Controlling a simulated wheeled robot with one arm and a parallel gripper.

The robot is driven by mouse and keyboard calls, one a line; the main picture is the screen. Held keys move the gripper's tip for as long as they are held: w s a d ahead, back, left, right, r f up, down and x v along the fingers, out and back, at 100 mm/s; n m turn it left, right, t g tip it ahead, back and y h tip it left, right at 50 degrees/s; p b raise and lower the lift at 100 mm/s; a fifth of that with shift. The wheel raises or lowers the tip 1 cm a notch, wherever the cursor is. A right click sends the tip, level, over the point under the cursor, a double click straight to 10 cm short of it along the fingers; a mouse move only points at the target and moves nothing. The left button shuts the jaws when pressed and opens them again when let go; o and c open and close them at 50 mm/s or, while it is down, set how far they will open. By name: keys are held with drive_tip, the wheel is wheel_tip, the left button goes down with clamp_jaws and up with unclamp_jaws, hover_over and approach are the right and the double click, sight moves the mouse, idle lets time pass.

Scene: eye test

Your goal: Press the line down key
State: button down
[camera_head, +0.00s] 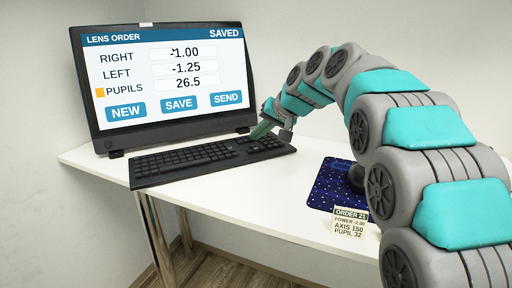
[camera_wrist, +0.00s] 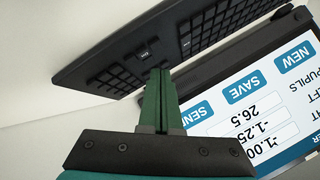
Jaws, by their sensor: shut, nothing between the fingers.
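A black keyboard (camera_head: 185,160) lies on the white desk below the monitor (camera_head: 88,98). It also shows in the wrist view (camera_wrist: 90,62). My gripper (camera_head: 259,131) is shut and empty, with its green fingers pointing down at the right part of the keyboard. In the wrist view the fingertips (camera_wrist: 158,71) are in front of the keys near that end; I cannot tell whether they touch a key. No label reading line down is legible, and the fingers may hide keys. The screen reads RIGHT -1.00, LEFT -1.25, PUPILS 26.5, with an orange marker beside PUPILS and SAVED at top right.
A dark blue dotted mat (camera_head: 325,185) lies right of the keyboard, with a dark mouse (camera_head: 356,178) on it, partly behind my arm. A card (camera_head: 350,222) at the desk's front reads ORDER 21, POWER -2.00, AXIS 150, PUPIL 32. The desk (camera_head: 225,190) is bare before the keyboard.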

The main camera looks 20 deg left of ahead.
wheel_tip(320, 180, up, 4)
drive_tip(key=shift+r+p, duration=0.1)
drive_tip(key=shift+p, duration=1)
